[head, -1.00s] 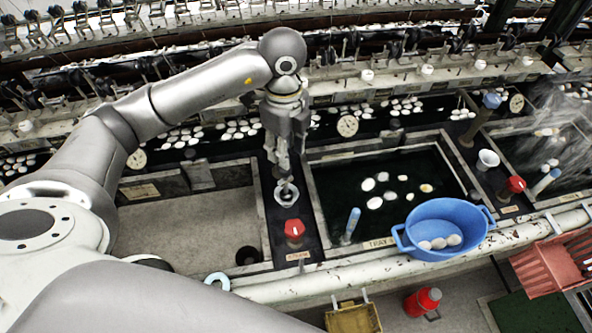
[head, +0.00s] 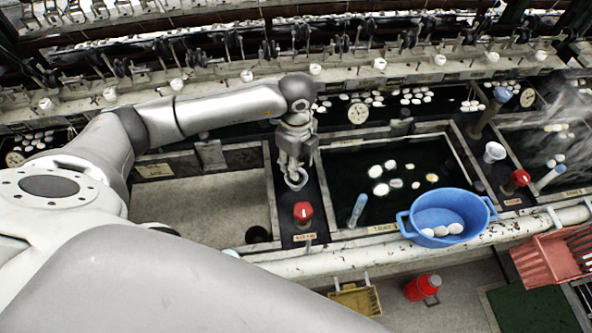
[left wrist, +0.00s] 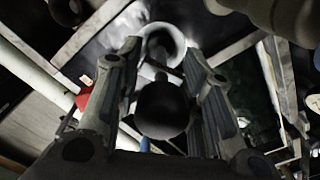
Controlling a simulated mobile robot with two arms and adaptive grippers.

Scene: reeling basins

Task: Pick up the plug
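The plug (left wrist: 164,108) is a dark round knob on a stem, seen in the left wrist view between the two fingers. Its stem runs toward a white cup (left wrist: 163,42), whose rim shows beyond the fingertips. In the head view the white cup (head: 297,182) sits on the dark strip between two basins. My left gripper (head: 293,172) points down right over it and hides the plug there. In the left wrist view the fingers of my left gripper (left wrist: 161,52) are apart, one on each side of the knob, with narrow gaps showing. My right gripper is not in view.
A red knob (head: 303,212) stands just in front of the cup. An empty basin (head: 205,205) with a dark round hole (head: 257,234) lies left. A water-filled basin (head: 350,165) with floating cocoons lies right. A blue tub (head: 447,212) sits on its front edge.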

